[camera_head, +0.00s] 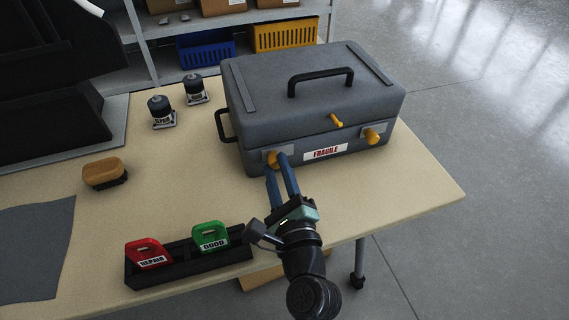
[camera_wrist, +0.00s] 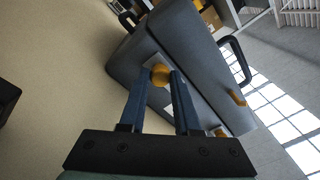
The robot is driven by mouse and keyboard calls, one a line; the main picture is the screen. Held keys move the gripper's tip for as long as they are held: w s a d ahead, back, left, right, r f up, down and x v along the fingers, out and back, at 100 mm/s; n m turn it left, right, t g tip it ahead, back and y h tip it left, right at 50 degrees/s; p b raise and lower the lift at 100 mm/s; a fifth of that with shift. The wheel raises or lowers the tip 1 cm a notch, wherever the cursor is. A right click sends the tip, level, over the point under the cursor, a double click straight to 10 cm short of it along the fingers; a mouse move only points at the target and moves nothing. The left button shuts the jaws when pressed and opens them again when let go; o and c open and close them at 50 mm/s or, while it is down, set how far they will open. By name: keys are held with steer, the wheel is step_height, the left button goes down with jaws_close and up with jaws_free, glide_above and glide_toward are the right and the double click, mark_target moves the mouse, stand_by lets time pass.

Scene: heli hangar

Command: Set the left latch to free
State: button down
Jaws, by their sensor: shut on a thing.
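A grey case (camera_head: 290,122) with a black top handle stands closed on the table. Its left latch (camera_head: 272,158) is a yellow knob on a light plate at the left of the front face; it also shows in the wrist view (camera_wrist: 160,73). My gripper (camera_head: 279,164) reaches it from the front, with its two blue fingers shut on the knob. The fingertips cover part of the latch, so its exact setting is hard to tell. A right latch (camera_head: 372,136), also yellow, sits at the right of the front, and a small yellow lever (camera_head: 337,120) lies between them.
A black tray (camera_head: 190,271) holds a red REPAIR tag (camera_head: 147,253) and a green GOOD tag (camera_head: 210,237). A brush (camera_head: 104,173) and two dark canisters (camera_head: 161,111) stand farther back. Shelves with bins are behind.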

steer(key=shift+s+a, duration=0.1)
steer(key=shift+a, duration=0.35)
steer(key=c, duration=0.6)
jaws_free()
steer(key=shift+d, duration=0.1)
steer(key=shift+s+d, duration=0.15)
steer(key=shift+s, duration=0.35)
steer(key=b+v, duration=0.1)
steer(key=v, duration=0.9)
steer(key=shift+s+f, duration=0.1)
steer(key=shift+f, duration=0.05)
steer(key=shift+v, duration=0.9)
